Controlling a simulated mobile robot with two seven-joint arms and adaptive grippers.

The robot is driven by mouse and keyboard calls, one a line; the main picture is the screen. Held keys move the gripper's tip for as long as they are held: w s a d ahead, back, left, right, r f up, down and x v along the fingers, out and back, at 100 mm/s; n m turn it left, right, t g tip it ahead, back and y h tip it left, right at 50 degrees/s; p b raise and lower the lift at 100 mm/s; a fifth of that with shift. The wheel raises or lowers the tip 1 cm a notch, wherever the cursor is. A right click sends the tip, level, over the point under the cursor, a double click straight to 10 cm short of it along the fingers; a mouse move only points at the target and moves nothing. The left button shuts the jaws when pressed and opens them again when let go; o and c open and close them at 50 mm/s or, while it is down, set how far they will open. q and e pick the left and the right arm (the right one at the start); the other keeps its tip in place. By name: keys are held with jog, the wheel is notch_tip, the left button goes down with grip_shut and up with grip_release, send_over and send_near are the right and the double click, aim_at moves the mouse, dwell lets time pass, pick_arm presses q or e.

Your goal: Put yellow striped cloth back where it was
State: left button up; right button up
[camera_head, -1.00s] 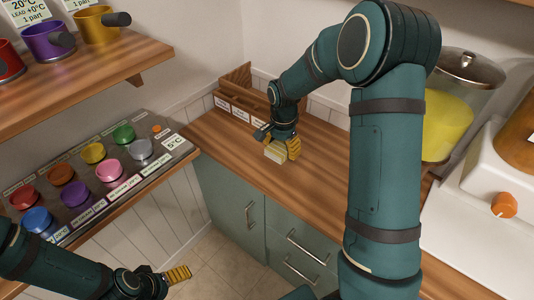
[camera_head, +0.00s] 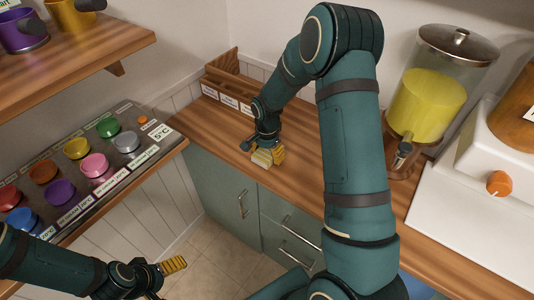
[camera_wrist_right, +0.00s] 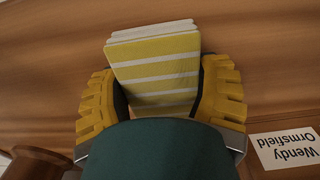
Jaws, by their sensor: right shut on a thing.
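The yellow striped cloth (camera_wrist_right: 155,68) is a folded stack with yellow and white stripes, seen in the right wrist view between the two yellow fingers. My right gripper (camera_wrist_right: 157,95) is shut on it. In the head view the cloth (camera_head: 262,159) shows as a small pale block at my right gripper (camera_head: 268,155), over the wooden counter. I cannot tell whether it touches the counter. My left gripper (camera_head: 174,265) hangs at the lower left, away from the cloth, and I cannot tell whether its fingers are apart.
A wooden divided box (camera_head: 224,92) with name labels stands at the back of the counter (camera_head: 300,160). One label (camera_wrist_right: 285,148) reads "Wendy Ormsfield". A yellow drink dispenser (camera_head: 430,100) stands to the right. A panel of coloured pots (camera_head: 93,165) is at the left.

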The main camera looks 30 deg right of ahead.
aim_at(267, 151)
jog(key=shift+f, duration=0.1)
jog(key=o, duration=1.3)
jog(key=shift+r, duration=0.2)
notch_tip(267, 151, up, 12)
jog(key=shift+p, duration=0.8)
